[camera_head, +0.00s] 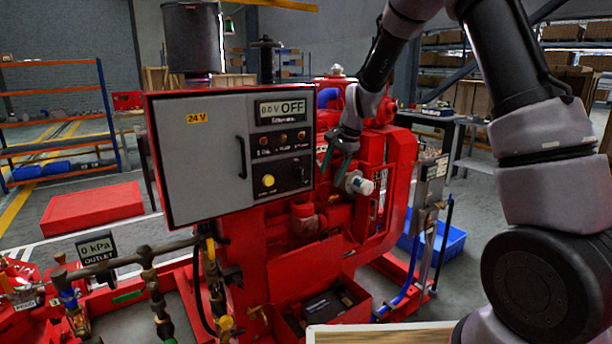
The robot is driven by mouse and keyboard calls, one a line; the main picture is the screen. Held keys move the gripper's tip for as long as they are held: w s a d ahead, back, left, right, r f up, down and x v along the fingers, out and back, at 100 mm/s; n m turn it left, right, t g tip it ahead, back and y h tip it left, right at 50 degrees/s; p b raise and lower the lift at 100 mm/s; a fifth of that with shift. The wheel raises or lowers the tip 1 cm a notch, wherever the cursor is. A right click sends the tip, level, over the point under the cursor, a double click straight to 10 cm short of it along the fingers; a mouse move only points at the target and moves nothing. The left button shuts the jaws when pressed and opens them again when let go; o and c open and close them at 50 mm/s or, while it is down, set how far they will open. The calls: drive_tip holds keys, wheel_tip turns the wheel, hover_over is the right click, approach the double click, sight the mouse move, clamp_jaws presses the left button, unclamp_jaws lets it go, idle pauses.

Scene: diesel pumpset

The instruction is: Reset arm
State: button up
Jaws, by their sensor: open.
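My arm comes in from the right and reaches over to the red diesel pumpset (400,190). My gripper (338,172) is open, its dark greenish fingers pointing down just right of the grey control panel (205,150). A white cylindrical fitting (360,184) is close to the right of the fingers; I cannot tell whether they touch it. Nothing shows between the fingers.
Valves and pipes (150,270) with an outlet gauge display (96,247) stand at the lower left. A grey switch box (430,182) stands right of the engine, near a blue crate (447,242). Shelving (55,120) is at the back left. A wooden-edged surface (380,334) is at the bottom.

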drive_tip(key=s+d+r+n+t, duration=0.1)
drive_tip(key=s+d+r, duration=0.45)
drive_tip(key=r, duration=0.35)
drive_tip(key=s+d+r+n+t, duration=0.1)
drive_tip(key=s+d+r+n, duration=0.1)
drive_tip(key=s+d+r, duration=0.4)
drive_tip(key=s+d+r+n+t, duration=0.1)
drive_tip(key=s+d+r, duration=0.1)
drive_tip(key=s, duration=0.7)
drive_tip(key=s+d+r+n+t+h, duration=0.1)
drive_tip(key=s+d+r, duration=0.2)
drive_tip(key=s, duration=0.7)
drive_tip(key=shift+d+r+n, duration=0.3)
drive_tip(key=shift+d+r, duration=0.05)
drive_tip(key=shift+r, duration=0.5)
